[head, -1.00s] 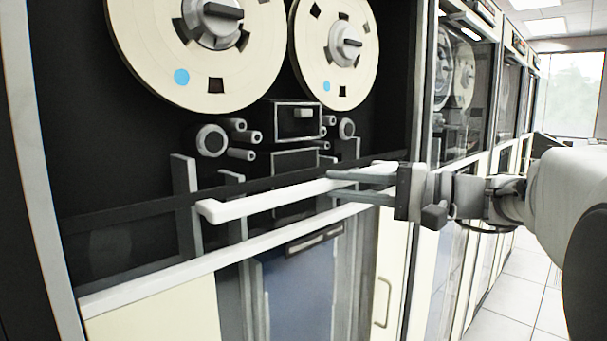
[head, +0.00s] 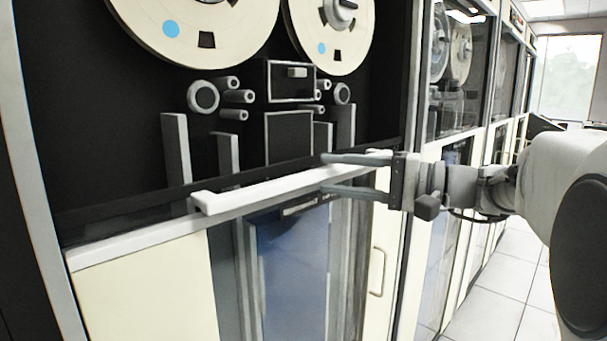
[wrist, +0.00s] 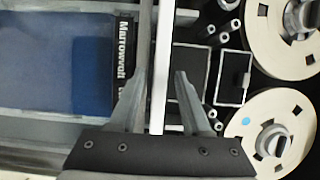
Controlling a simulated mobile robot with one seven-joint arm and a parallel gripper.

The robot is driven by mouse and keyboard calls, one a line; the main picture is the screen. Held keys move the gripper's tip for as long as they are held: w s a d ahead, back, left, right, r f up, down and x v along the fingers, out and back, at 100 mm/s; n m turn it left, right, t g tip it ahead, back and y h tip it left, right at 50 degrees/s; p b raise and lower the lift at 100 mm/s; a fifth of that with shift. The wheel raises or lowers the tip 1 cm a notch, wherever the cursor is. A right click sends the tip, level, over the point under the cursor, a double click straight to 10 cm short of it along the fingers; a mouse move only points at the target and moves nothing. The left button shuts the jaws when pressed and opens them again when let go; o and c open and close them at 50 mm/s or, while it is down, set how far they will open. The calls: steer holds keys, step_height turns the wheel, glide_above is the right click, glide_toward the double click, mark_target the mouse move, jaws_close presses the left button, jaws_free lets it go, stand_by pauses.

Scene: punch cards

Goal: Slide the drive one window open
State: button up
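The drive one window's white handle bar (head: 255,188) runs level across the nearest tape cabinet, right along the pale ledge (head: 130,243) below the reels. The window's dark top band (head: 120,208) shows just above the bar. The upper bay with the reels shows clear above that band. My gripper (head: 325,174) is at the right part of the bar, one finger above it and one below. In the wrist view, the white bar (wrist: 160,60) passes between the two spread fingers of my gripper (wrist: 162,80), with a clear gap on the right side.
Two cream tape reels (head: 195,25) sit above, with rollers and a small black box (head: 290,80) below them. A lower blue glass panel (head: 295,270) and a door handle (head: 377,272) are under the ledge. More cabinets (head: 465,70) line the right; the tiled floor (head: 490,290) is clear.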

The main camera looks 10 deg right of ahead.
stand_by(0.3)
steer(key=p+v, duration=0.4)
steer(key=v, duration=1.3)
steer(key=shift+d, duration=0.2)
